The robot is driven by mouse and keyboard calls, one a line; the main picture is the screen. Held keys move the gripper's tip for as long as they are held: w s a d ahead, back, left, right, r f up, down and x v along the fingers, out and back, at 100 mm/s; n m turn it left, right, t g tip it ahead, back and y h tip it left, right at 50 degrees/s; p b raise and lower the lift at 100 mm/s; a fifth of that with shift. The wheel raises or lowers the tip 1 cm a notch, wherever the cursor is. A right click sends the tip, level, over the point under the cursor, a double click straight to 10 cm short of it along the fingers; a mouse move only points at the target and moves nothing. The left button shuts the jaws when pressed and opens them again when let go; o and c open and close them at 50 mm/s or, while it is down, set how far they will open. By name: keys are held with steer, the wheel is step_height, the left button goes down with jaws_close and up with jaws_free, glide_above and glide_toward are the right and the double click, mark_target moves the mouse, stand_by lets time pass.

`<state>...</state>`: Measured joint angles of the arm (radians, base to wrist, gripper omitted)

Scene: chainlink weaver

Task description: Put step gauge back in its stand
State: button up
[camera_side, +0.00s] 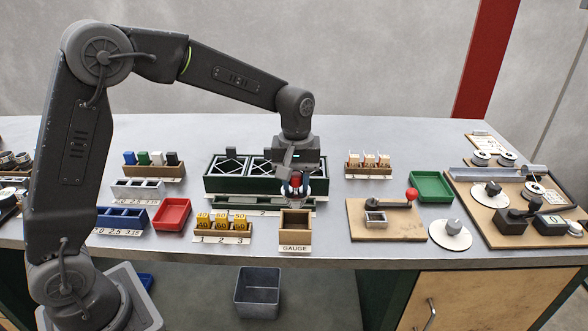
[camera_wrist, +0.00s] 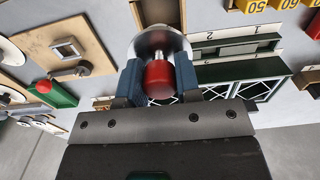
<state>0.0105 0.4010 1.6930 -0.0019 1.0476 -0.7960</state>
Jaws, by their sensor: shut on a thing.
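My gripper (camera_side: 295,185) is shut on the step gauge, which has a red grip (camera_wrist: 158,80) and a shiny metal disc beyond it. The gauge shows small between the fingers in the side view. Its lower end is hard to make out there. The stand is a small open wooden box (camera_side: 295,232) labelled GAUGE at the table's front edge. My gripper holds the gauge above and a little behind the stand, apart from it. In the wrist view the stand (camera_wrist: 161,10) shows at the top edge, partly behind the gauge's disc.
A dark green two-bay rack (camera_side: 222,184) stands behind my gripper. A wooden holder with yellow numbered blocks (camera_side: 222,222) is left of the stand. A board with a red-knobbed lever (camera_side: 388,220) is to the right. A red tray (camera_side: 172,214) and a green tray (camera_side: 432,187) lie farther out.

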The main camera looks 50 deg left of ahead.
mark_target(296, 207)
steer(key=shift+f, duration=4.05)
steer(key=o, duration=1)
steer(key=shift+c, duration=0.2)
steer(key=shift+r, duration=0.1)
step_height(296, 207, up, 14)
steer(key=shift+f, duration=0.15)
